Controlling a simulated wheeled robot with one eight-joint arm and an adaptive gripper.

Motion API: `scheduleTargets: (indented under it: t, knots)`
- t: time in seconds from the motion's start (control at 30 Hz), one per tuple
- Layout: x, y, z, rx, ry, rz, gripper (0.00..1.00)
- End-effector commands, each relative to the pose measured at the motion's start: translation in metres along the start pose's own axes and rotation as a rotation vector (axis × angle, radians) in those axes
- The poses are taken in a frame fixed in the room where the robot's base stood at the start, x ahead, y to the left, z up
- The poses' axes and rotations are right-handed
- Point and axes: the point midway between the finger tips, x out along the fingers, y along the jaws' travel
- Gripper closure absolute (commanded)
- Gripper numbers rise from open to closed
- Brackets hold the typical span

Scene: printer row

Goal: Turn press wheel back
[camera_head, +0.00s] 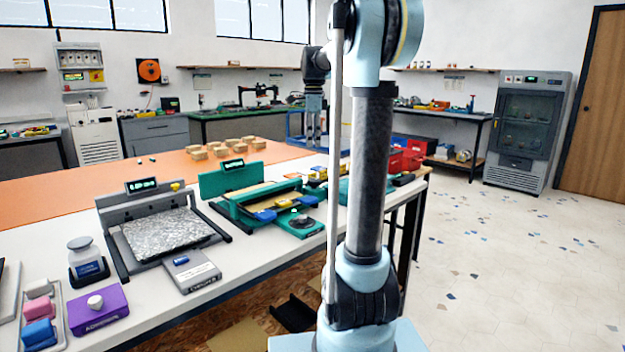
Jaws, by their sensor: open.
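A teal press (245,205) stands on the white-topped table, left of my arm. A dark round knob (303,221), which looks like the press wheel, sits on a teal block at its front right corner. Its turn position is too small to read. My arm rises in front of the table. My gripper (313,132) hangs small and far off beyond the table, above and behind the press and well apart from the wheel. It is open, and I see nothing in it.
A grey press (160,232) with a speckled bed stands left of the teal one. A purple block (98,309), a bottle (86,260) and a grey box (191,270) are near the front. Wooden blocks (222,148) lie on the orange mat (60,190). Floor at right is clear.

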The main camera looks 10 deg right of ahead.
Motion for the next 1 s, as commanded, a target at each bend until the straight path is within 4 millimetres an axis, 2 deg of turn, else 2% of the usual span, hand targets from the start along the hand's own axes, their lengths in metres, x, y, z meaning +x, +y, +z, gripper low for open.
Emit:
scheduleTargets:
  t: [0.2,0.47,0.67,1.0]
  knots:
    - [-0.020,0.001,0.001,0.317,0.000,0.000,0.38]
    - [-0.025,0.002,0.001,0.451,0.000,0.000,0.38]
    - [-0.004,0.002,0.001,0.452,0.000,0.000,0.38]
    - [0.056,0.002,0.001,0.450,0.000,0.000,0.38]
